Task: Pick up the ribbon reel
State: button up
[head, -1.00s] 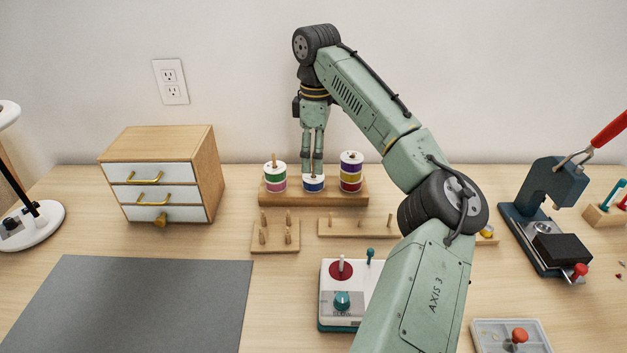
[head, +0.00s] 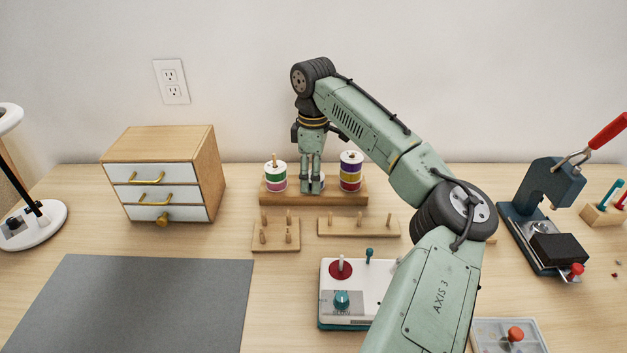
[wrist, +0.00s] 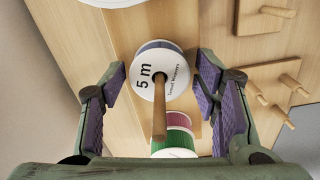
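The ribbon reel on the middle peg has a white top marked "5 m" and a blue edge; it shows clearly in the wrist view (wrist: 153,66). Its peg sticks up toward the camera. In the head view my gripper (head: 312,189) points down at the middle of the wooden reel stand (head: 338,198) and hides most of this reel.
Two empty peg boards (head: 276,236) and (head: 358,227) lie in front of the stand. A drawer cabinet (head: 160,175) stands left. A white control box (head: 350,290) is nearer, and a press (head: 543,205) stands right. The grey mat (head: 150,305) is bare.

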jog(key=c, duration=0.7)
jog(key=shift+r, duration=0.15)
notch_tip(320, 180, up, 18)
jog(key=shift+f+p, duration=0.1)
jog(key=shift+p, duration=0.3)
